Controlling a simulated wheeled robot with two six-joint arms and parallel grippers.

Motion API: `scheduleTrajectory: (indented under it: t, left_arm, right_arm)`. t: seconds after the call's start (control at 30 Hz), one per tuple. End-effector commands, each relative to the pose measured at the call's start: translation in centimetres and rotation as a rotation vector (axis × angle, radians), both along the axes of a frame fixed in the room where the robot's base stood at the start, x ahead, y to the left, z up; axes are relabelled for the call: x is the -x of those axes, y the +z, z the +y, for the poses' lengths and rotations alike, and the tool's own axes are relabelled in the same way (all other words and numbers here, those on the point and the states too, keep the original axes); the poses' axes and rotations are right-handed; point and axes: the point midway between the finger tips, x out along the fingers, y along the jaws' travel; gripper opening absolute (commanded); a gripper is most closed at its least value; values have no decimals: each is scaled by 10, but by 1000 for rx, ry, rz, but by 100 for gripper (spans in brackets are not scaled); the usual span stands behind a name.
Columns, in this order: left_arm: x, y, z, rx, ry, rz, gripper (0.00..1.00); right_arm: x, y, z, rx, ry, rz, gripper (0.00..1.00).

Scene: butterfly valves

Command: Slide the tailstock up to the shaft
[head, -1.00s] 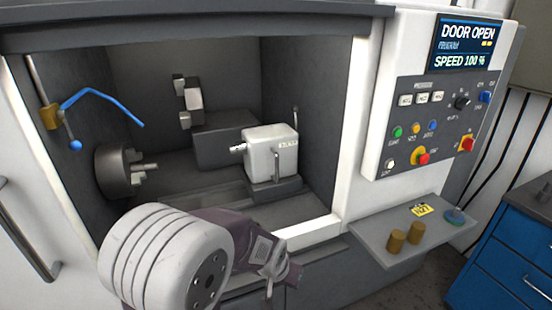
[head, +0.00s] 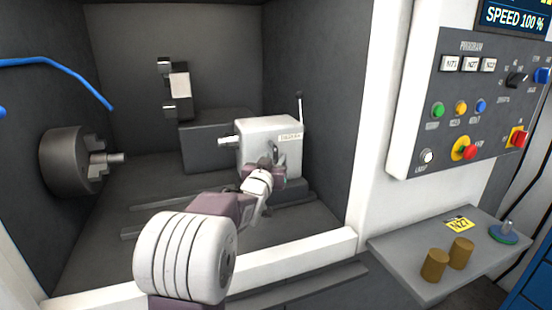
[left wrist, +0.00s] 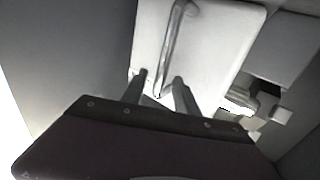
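The white tailstock (head: 284,151) sits on the bed rails at the right inside the machine, its quill (head: 226,141) pointing left. The shaft (head: 117,158) is a short stub held in the dark chuck (head: 68,162) at the left; a wide gap separates it from the quill. My left gripper (head: 272,158) is at the front of the tailstock. In the left wrist view its two fingers (left wrist: 161,92) are apart, with the lower end of the tailstock's bar handle (left wrist: 171,50) between them. I cannot tell whether they touch it. My right gripper is not in view.
A grey block with a tool turret (head: 180,82) stands behind the rails. The white front sill (head: 300,257) and right door post (head: 368,110) bound the opening. A shelf (head: 400,262) outside holds two brass cylinders (head: 447,259). The bed between chuck and tailstock is clear.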

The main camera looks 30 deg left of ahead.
Motion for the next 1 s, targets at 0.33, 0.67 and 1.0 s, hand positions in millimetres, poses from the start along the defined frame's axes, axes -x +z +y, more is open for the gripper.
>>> scheduleTrajectory:
  t: [0.33, 0.67, 1.0]
  left_arm:
    - [-20, -1, 5, 2, 0, 2, 36]
    - [-19, 0, 5, 1, 0, 2, 0]
    - [-19, -1, 5, 1, 0, 2, 0]
  right_arm:
    - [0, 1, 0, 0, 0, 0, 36]
    - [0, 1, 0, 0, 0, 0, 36]
    - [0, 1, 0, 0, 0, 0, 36]
